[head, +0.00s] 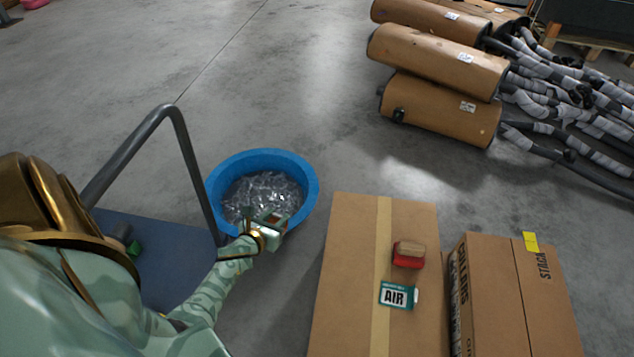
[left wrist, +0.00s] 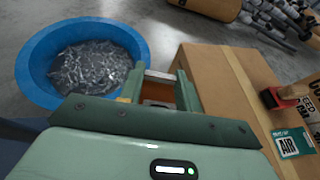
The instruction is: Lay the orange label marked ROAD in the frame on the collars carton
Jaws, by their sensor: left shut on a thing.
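My left gripper (head: 268,230) is over the near right rim of the blue tub. In the left wrist view its jaws (left wrist: 158,88) are shut on a small orange-brown piece (left wrist: 157,92), mostly hidden by the fingers; no lettering on it is readable. The right-hand carton (head: 500,300) has dark print on its side, only partly readable, perhaps ending in LARS, and STACK on top. The larger carton (head: 345,270) stands just left of it, with a tape strip along its top. No frame is clearly visible on either carton. My right gripper is not in view.
A teal AIR label (head: 397,295) and a red block with a wooden top (head: 408,254) lie on the larger carton. A yellow tag (head: 531,241) is on the right-hand carton. The blue tub (head: 307,205) holds shiny metal pieces. Brown mufflers (head: 440,108) lie behind on open floor.

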